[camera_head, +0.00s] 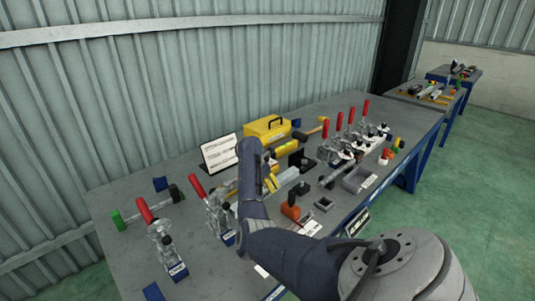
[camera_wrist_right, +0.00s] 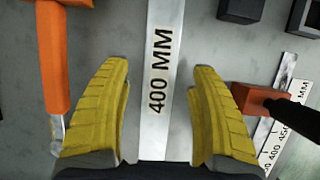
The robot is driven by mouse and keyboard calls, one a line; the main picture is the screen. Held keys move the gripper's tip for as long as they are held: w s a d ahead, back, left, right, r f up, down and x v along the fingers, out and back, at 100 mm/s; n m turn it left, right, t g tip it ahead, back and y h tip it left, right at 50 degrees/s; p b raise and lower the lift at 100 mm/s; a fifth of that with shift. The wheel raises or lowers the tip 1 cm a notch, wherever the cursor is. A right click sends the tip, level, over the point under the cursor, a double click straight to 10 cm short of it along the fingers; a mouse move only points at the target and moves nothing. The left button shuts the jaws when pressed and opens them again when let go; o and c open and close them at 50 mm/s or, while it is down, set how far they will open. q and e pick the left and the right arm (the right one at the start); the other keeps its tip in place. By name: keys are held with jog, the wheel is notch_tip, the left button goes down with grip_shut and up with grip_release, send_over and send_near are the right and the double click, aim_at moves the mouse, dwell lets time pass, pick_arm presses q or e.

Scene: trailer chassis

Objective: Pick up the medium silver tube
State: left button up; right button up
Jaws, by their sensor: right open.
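A long silver bar (camera_wrist_right: 157,125) labelled 400 MM runs up the middle of the right wrist view; it looks like the silver tube, but I cannot tell its size against others. My right gripper (camera_wrist_right: 160,70) is open, with one yellow finger on each side of the bar and a gap to it on both sides. Nothing is held. In the head view my right arm reaches over the table and hides part of what lies under it; the gripper (camera_head: 269,181) shows only small there. My left gripper is not in view.
An orange-handled tool (camera_wrist_right: 55,60) lies left of the fingers, and an orange and black tool (camera_wrist_right: 262,101) lies close to the right finger. Red-handled clamps (camera_head: 215,205) and a yellow toolbox (camera_head: 267,129) stand on the grey table (camera_head: 120,190).

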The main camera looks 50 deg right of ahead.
jog(key=shift+x, duration=1.1)
jog(key=shift+c, duration=0.4)
jog(key=shift+r, duration=0.1)
grip_shut()
